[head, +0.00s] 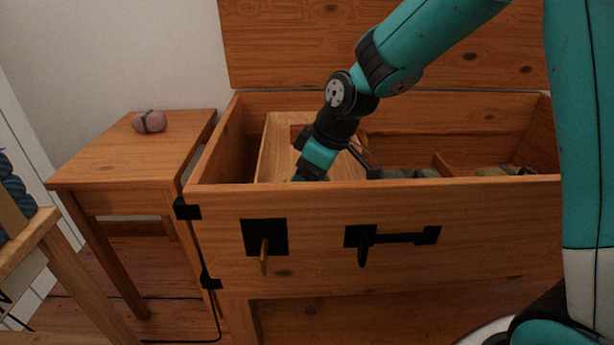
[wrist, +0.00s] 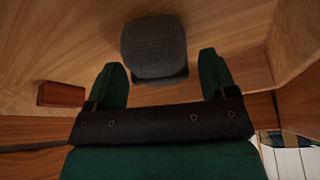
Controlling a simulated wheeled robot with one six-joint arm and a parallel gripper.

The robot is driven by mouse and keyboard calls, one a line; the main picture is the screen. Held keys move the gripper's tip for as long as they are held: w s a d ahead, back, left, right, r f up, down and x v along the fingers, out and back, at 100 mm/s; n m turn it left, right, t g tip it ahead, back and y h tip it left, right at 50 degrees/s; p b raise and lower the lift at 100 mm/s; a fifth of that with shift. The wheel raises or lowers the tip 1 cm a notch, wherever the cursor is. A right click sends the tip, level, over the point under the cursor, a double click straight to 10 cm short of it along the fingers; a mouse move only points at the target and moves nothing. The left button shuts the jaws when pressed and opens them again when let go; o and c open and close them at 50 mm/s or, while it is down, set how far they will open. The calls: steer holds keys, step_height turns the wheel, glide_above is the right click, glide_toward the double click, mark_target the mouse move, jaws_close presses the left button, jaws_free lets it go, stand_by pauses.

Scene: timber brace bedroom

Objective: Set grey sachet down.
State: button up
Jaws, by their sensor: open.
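The grey sachet (wrist: 154,48) shows in the wrist view as a dark grey woven cushion-like block on a wooden surface. My gripper (wrist: 161,76) is open, its two green fingers spread apart. The sachet lies ahead of and between the fingertips, with a visible gap to each finger. In the head view my gripper reaches down into the open wooden chest (head: 400,218). Its fingertips and the sachet are hidden there behind the chest's front wall.
A reddish-brown block (wrist: 61,94) lies left of the fingers in the wrist view. Grey-green bundles (head: 410,173) lie further right inside the chest. A side table (head: 125,160) at left carries a pinkish banded object (head: 149,121). The chest's walls and raised lid (head: 300,45) surround the arm.

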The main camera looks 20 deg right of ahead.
steer(key=p+v, duration=0.5)
steer(key=v, duration=0.5)
steer(key=shift+r, duration=0.2)
steer(key=s+a+r+m+g, duration=0.1)
steer(key=s+a+r, duration=0.1)
steer(key=s, duration=0.9)
steer(key=s+a+r+m+g, duration=0.1)
steer(key=s+a, duration=0.4)
steer(key=s, duration=0.6)
steer(key=shift+s+r+m+g+y, duration=0.2)
steer(key=shift+r+m+g+y, duration=0.2)
steer(key=shift+m, duration=0.1)
steer(key=shift+a, duration=0.1)
